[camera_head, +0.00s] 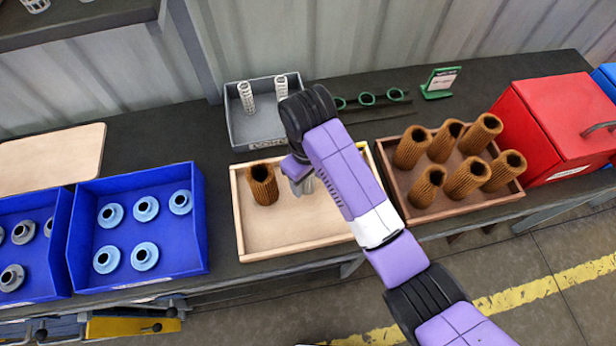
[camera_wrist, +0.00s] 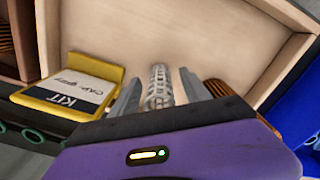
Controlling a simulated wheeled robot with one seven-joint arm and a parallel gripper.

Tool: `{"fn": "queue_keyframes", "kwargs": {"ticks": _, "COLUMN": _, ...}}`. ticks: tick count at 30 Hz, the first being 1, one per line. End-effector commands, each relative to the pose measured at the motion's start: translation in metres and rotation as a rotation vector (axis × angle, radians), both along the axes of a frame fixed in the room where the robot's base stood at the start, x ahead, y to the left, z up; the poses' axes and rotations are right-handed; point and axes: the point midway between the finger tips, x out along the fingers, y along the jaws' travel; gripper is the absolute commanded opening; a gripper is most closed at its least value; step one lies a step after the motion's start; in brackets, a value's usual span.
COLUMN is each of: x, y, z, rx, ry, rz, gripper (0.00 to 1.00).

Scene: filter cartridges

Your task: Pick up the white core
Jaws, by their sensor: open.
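A white core (camera_wrist: 159,80), a slatted lattice tube, shows in the wrist view over the light wooden tray (camera_wrist: 120,25). My gripper (camera_wrist: 158,92) is open, with one grey finger on each side of the core. I cannot tell whether the fingers touch it. In the head view my gripper (camera_head: 303,185) is low over the wooden tray (camera_head: 290,238), right of a brown pleated filter (camera_head: 262,184). The core there is hidden by my gripper and arm. Two other white cores (camera_head: 246,97) (camera_head: 281,88) stand in the grey bin (camera_head: 262,127) behind.
A brown tray (camera_head: 470,203) with several pleated filters is to the right, near a red box (camera_head: 555,125). Blue bins (camera_head: 140,278) with end caps are left.

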Motion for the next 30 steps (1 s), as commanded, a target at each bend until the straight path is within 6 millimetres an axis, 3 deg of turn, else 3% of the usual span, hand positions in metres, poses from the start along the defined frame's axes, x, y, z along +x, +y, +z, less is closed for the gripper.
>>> {"fn": "queue_keyframes", "kwargs": {"ticks": 2, "x": 0.0, "y": 0.0, "z": 0.0, "rx": 0.0, "ry": 0.0, "rz": 0.0, "gripper": 0.53}}
{"fn": "queue_keyframes", "kwargs": {"ticks": 10, "x": 0.0, "y": 0.0, "z": 0.0, "rx": 0.0, "ry": 0.0, "rz": -0.001, "gripper": 0.0}}
{"fn": "queue_keyframes", "kwargs": {"ticks": 23, "x": 0.001, "y": 0.0, "z": 0.006, "rx": 0.002, "ry": -0.003, "rz": -0.001, "gripper": 0.0}}
{"fn": "queue_keyframes", "kwargs": {"ticks": 29, "x": 0.001, "y": 0.0, "z": 0.03, "rx": 0.002, "ry": -0.004, "rz": -0.001, "gripper": 0.0}}
{"fn": "queue_keyframes", "kwargs": {"ticks": 30, "x": 0.001, "y": 0.0, "z": 0.042, "rx": 0.002, "ry": -0.004, "rz": -0.001, "gripper": 0.0}}
